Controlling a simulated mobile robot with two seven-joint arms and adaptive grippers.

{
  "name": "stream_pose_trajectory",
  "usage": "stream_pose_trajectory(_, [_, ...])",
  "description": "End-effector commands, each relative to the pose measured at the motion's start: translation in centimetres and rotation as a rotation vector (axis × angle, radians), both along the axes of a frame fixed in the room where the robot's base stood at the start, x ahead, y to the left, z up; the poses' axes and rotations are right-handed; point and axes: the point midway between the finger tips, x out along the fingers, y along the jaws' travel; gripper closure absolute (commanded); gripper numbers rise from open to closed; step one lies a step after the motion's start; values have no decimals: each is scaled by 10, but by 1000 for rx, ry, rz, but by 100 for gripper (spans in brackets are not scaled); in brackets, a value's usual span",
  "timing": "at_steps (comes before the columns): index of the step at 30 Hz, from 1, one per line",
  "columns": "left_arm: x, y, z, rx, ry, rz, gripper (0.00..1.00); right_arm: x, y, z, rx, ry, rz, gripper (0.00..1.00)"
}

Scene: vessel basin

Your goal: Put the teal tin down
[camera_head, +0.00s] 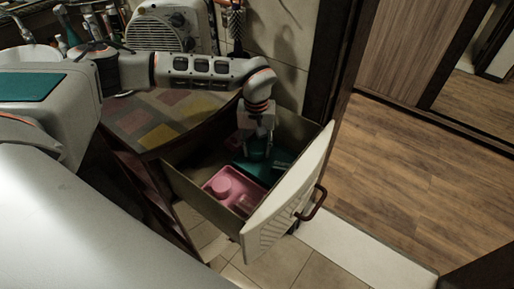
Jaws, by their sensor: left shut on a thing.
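My left gripper (261,155) reaches down into an open drawer (185,193) and is shut on the teal tin (256,168). The tin is a dark teal, flat-looking box with pale lettering on its right part. The fingers cover part of it. It is inside the drawer, behind a pink tray (243,211). I cannot tell whether the tin rests on the drawer's bottom. My right gripper is not in view.
The pink tray with a round raised part fills the drawer's front. The drawer's white front (285,205) has a dark handle (313,205). A cabinet top with coloured tiles (160,118) and a cream heater (163,27) stand behind left. Wooden floor (400,165) at right is clear.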

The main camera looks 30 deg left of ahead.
Motion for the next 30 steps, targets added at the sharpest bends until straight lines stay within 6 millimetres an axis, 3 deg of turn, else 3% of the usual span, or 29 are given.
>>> stream_pose_trajectory(9, [0,0,-2,0,0,0,85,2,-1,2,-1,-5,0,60])
stream_pose_trajectory(10, [0,0,-1,0,-1,0,57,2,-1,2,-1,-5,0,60])
stream_pose_trajectory(22, [1,0,3,-1,-3,0,57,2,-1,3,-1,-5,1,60])
stream_pose_trajectory(30, [2,1,48,0,-7,0,57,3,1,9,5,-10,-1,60])
